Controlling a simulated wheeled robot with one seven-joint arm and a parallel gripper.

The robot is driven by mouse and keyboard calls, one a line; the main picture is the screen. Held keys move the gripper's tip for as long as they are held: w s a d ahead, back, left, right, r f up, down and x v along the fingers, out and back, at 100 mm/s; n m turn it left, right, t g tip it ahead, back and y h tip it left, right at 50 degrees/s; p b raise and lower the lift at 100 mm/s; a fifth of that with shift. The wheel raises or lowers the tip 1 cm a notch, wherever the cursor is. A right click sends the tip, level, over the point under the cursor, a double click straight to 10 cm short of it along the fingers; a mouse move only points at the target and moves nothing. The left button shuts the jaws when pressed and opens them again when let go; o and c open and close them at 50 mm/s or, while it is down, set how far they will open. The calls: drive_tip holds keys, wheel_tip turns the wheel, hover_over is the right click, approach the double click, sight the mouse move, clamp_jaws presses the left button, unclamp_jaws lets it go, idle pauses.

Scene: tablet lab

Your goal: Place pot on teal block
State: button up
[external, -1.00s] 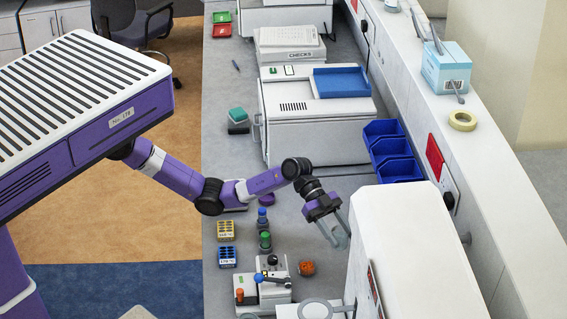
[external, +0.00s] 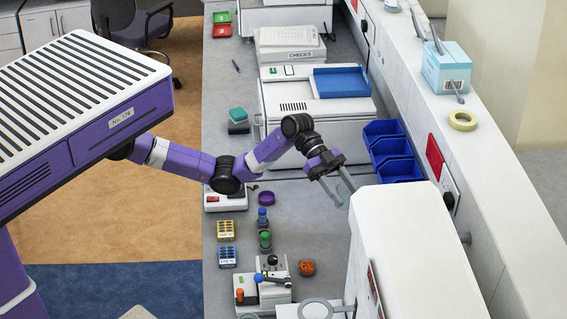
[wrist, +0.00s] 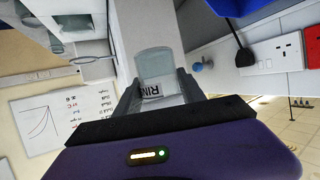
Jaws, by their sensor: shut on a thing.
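My gripper (external: 339,191) is raised over the right side of the bench, shut on a clear pot. In the wrist view the pot (wrist: 154,63) is translucent with a white label reading "RIN", partly cut off, between the two grey fingers of my gripper (wrist: 159,90). In the external view the pot is hard to make out between the fingers. My gripper is well to the right of and nearer than the teal block.
The white machine (external: 316,125) stands behind my arm. Blue bins (external: 391,160) line the wall at right. A tall white unit (external: 415,250) stands close at front right. A purple ring (external: 266,198), small racks (external: 227,229) and an orange-filled dish (external: 307,267) sit on the bench.

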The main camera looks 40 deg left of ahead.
drive_tip(key=w+a+n+t, duration=0.3)
drive_tip(key=w+a, duration=0.5)
drive_tip(key=w, duration=0.5)
drive_tip(key=w+a+n+t, duration=0.2)
drive_tip(key=w+a+t, duration=0.1)
drive_tip(key=w+a, duration=0.75)
drive_tip(key=w+a+n+t, duration=0.3)
drive_tip(key=w+a, duration=0.8)
drive_tip(key=w, duration=0.1)
drive_tip(key=n+t+y, duration=0.7)
drive_tip(key=n+y, duration=0.1)
drive_tip(key=n, duration=0.1)
hover_over(238, 111)
wheel_tip(238, 111, down, 20)
drive_tip(key=shift+s+f, duration=0.1)
drive_tip(key=shift+f, duration=2.55)
drive_tip(key=shift+f, duration=0.1)
